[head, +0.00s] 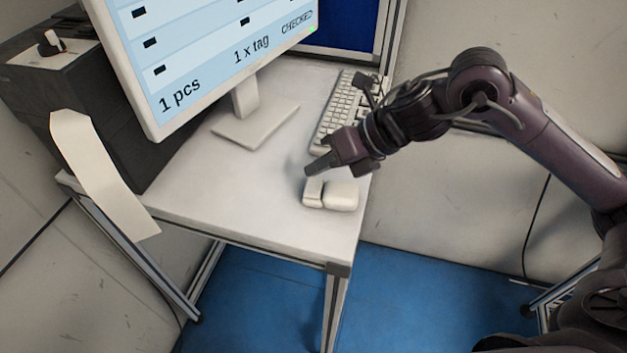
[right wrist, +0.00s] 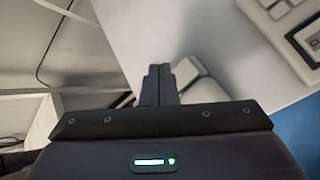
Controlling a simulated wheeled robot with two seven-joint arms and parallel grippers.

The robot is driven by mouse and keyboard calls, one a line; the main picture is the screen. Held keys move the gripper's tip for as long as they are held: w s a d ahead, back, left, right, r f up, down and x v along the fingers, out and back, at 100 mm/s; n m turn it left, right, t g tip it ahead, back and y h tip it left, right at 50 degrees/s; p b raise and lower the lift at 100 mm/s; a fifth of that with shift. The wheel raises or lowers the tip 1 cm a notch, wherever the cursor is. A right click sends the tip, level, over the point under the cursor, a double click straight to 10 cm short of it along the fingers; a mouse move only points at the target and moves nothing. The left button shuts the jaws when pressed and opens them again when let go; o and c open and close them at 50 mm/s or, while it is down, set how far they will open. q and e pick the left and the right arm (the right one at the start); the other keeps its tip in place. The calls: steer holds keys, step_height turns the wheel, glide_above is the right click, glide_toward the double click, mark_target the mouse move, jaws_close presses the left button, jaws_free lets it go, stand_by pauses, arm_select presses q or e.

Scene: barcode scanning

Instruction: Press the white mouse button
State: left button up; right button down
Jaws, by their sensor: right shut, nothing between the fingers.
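The white mouse (head: 341,195) lies on the white table (head: 262,222) near its right edge, in front of the keyboard. Its button part (head: 313,192) is on the left side. My right gripper (head: 308,171) is shut and empty, with its fingertips just above and behind the button part. Whether they touch it cannot be told. In the right wrist view the shut fingers (right wrist: 160,76) partly cover the mouse (right wrist: 202,88). My left gripper is not in view.
A monitor (head: 240,55) on a stand (head: 256,122) is at the back left. A keyboard (head: 345,108) lies behind my right gripper. A dark printer (head: 95,120) with a paper strip (head: 100,180) is at the left. The table's front is clear.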

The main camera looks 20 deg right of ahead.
mark_target(321, 188)
step_height(321, 188, up, 4)
steer(key=shift+f+p, duration=0.25)
steer(key=shift+p, duration=0.75)
steer(key=shift+f, duration=0.1)
